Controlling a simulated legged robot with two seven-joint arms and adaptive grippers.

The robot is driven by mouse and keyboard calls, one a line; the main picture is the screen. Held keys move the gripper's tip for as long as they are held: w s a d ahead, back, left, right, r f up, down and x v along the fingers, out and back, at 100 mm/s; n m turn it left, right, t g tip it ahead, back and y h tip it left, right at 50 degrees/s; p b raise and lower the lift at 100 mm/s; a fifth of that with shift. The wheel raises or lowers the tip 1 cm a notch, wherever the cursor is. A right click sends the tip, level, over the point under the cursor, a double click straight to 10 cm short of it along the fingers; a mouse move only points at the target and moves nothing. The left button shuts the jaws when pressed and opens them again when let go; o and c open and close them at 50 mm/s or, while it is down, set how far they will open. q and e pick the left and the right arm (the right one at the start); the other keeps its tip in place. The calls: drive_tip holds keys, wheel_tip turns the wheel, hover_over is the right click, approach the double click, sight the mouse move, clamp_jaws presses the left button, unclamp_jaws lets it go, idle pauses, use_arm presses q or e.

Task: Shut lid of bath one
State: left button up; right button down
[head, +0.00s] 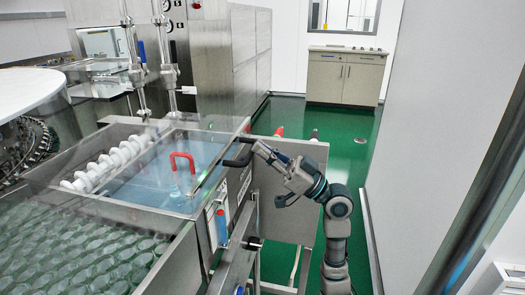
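A steel-rimmed bath (150,207) holds pale blue liquid, with a red handle (182,160) standing over it. A see-through panel seems to lie around this handle; its edges are faint, and I cannot tell how far it is open or which bath is bath one. My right gripper (262,176) is beside the bath's right rim, its dark fingers spread apart. Its upper finger is close to a black bar (238,157) at the rim; I cannot tell whether they touch. I see nothing held between the fingers. My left gripper is out of view.
White rollers (108,163) line the bath's left side. A tank with many round cups (75,255) is at the front left. Steel posts (135,60) rise behind.

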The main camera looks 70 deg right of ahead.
drive_tip(key=shift+w+d+f, duration=0.15)
drive_tip(key=shift+w+f, duration=0.1)
drive_tip(key=shift+f, duration=0.15)
drive_tip(key=a+v, duration=0.1)
drive_tip(key=v, duration=1.1)
drive_tip(key=shift+s+d+r, duration=0.25)
drive_tip(key=shift+d+r, duration=0.1)
drive_tip(key=shift+d+r, duration=0.1)
